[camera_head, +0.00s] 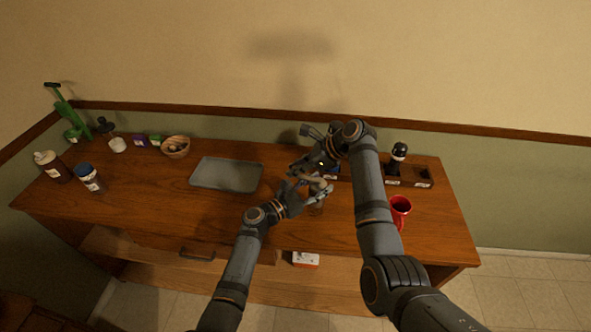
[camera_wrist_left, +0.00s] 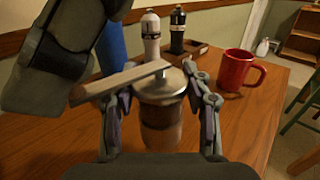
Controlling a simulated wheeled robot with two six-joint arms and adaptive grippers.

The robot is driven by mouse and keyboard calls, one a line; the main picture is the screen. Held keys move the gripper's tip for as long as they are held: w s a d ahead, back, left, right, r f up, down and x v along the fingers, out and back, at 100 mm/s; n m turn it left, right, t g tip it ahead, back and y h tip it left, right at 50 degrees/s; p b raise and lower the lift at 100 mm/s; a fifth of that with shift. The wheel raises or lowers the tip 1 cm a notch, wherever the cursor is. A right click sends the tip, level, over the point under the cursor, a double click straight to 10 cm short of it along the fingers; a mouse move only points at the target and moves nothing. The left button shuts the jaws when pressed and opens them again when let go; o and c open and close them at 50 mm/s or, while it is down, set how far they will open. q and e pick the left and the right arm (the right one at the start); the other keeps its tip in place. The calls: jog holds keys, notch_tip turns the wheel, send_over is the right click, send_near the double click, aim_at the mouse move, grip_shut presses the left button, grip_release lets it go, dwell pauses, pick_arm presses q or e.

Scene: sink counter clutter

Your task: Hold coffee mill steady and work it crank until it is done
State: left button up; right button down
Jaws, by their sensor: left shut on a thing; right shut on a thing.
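The coffee mill (camera_wrist_left: 160,118) stands upright on the wooden counter, a jar-like body with a metal lid and a pale wooden crank arm (camera_wrist_left: 118,83) across its top. In the left wrist view my left gripper (camera_wrist_left: 160,110) has one finger on each side of the mill's body and is shut on it. In the head view my left gripper (camera_head: 305,190) and my right gripper (camera_head: 310,168) meet at the mill and mostly hide it. My right gripper is above, at the crank's outer end in the left wrist view, shut on the crank; its fingertips are partly hidden.
A red mug (camera_head: 400,207) stands close on the right, near my right forearm. A wooden holder (camera_head: 422,181) with a dark-topped bottle is behind it. A grey tray (camera_head: 196,181) lies left of the mill; a bowl (camera_head: 176,148) and several bottles stand farther left.

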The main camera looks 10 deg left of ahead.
jog(key=c, duration=1.2)
grip_release()
jog(key=v, duration=1.2)
